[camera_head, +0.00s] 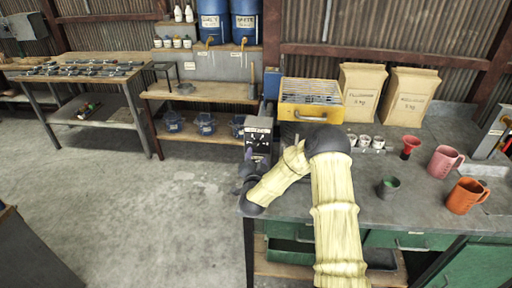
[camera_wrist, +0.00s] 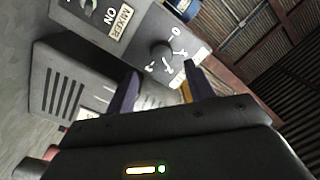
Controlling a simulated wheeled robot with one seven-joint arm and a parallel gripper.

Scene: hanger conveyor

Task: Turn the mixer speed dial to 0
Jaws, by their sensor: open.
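The mixer speed dial is a dark round knob (camera_wrist: 161,53) on a grey control panel (camera_wrist: 140,38) in the wrist view. White marks surround it, too small and tilted to read surely, and I cannot tell its setting. My gripper (camera_wrist: 162,72) is open, its two dark fingers just below the dial in the picture, spread to either side. Whether they touch the dial is unclear. In the head view the dark control box (camera_head: 259,136) stands at the bench's left end, and my arm hides part of it.
A yellow box (camera_head: 311,99) stands behind my arm. Small white cups (camera_head: 364,141), a red funnel (camera_head: 410,146) and mugs (camera_head: 444,161) are on the bench to the right.

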